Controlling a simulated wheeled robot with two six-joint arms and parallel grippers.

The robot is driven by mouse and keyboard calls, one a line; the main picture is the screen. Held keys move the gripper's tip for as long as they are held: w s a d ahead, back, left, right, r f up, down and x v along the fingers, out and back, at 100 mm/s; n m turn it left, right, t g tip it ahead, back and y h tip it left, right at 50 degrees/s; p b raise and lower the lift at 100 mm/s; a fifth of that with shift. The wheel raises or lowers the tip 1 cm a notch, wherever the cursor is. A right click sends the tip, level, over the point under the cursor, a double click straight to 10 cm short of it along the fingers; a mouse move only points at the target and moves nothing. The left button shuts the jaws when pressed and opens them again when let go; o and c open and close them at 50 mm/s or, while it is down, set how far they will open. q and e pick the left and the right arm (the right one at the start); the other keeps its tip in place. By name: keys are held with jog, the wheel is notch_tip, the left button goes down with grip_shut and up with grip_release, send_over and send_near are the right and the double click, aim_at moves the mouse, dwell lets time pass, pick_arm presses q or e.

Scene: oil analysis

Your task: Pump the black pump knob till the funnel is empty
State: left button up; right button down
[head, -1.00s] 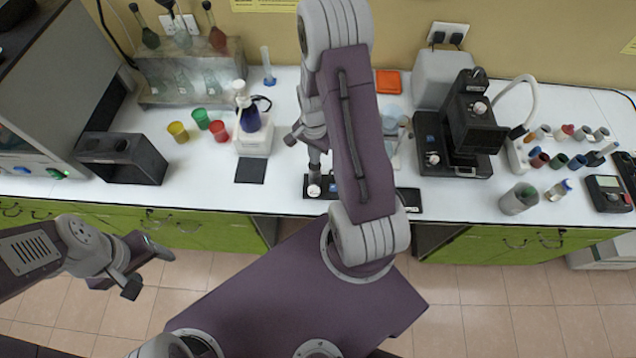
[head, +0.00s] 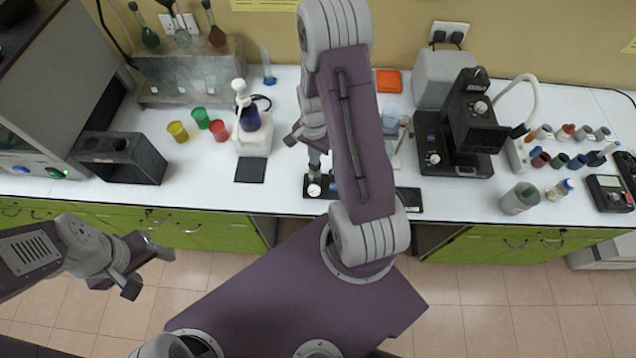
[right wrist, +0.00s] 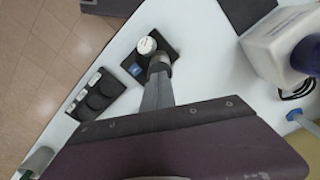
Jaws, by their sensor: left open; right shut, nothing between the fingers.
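The black pump knob (head: 314,174) stands beside a white round dial (head: 314,190) on a small black base at the counter's front. In the right wrist view, the knob (right wrist: 160,66) is partly covered. My right gripper (head: 314,160) is shut and empty, pointing down right over the knob; I cannot tell if it touches. The funnel (head: 240,91) is pale, with no dark liquid showing. It sits above a flask (head: 250,119) of dark blue-purple liquid on a white stand (head: 253,143). My left gripper (head: 151,268) is open and empty, off the counter's front.
A black microscope-like instrument (head: 465,130) and several small jars stand at the right. A black pad (head: 250,169) lies before the white stand.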

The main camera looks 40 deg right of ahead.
jog(key=shift+f+b, duration=1.15)
jog(key=shift+f, duration=0.5)
jog(key=shift+r, duration=0.2)
notch_tip(320, 180, up, 4)
jog(key=p, duration=0.3)
jog(key=shift+p, duration=0.35)
jog(key=shift+f, duration=0.2)
jog(key=shift+f, duration=0.1)
